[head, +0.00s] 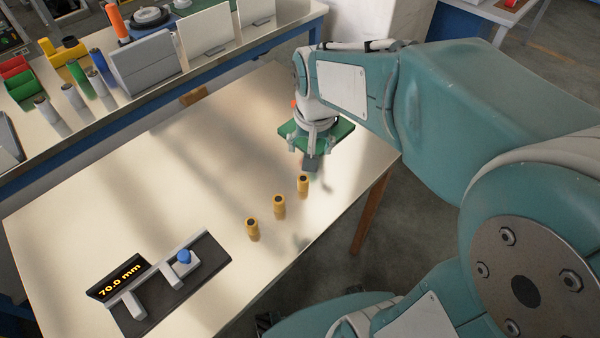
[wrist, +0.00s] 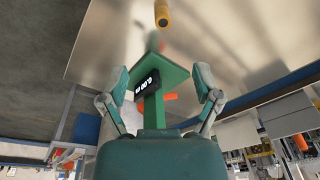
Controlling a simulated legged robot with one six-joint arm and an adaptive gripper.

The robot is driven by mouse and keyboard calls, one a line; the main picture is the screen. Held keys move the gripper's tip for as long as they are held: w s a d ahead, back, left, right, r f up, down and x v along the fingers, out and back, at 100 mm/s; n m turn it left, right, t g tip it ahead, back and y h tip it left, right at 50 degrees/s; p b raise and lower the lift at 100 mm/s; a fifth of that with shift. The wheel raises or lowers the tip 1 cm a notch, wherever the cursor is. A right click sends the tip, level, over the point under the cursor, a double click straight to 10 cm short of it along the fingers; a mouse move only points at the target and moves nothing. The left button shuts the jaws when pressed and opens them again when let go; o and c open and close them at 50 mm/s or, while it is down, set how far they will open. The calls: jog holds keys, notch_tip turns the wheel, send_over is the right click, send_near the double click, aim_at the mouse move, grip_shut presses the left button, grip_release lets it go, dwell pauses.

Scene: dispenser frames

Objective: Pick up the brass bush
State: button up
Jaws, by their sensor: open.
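Three short yellow-brass cylinders with dark tops stand upright in a slanting row on the table: a near-left brass bush (head: 252,230), a middle brass bush (head: 279,206) and a far-right brass bush (head: 303,185). I cannot tell which one the task means. My gripper (head: 311,160) is beyond the far-right bush, above the table and apart from it. In the wrist view my gripper (wrist: 161,83) is open, with its two fingers wide apart. One brass bush (wrist: 162,14) shows there at the top edge, beyond the fingers.
A green plate (wrist: 160,69) with a small dark display lies between my fingers' view; I cannot tell what carries it. A gauge (head: 170,282) reading 70.0 mm, with a blue knob, sits on the pale table (head: 120,190). A bench (head: 240,45) with coloured bins and cylinders stands behind.

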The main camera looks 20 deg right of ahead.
jog(key=m+g, duration=0.2)
send_over(303, 178)
notch_tip(303, 178, down, 6)
notch_tip(303, 178, down, 11)
jog(key=shift+w+f, duration=0.1)
grip_shut()
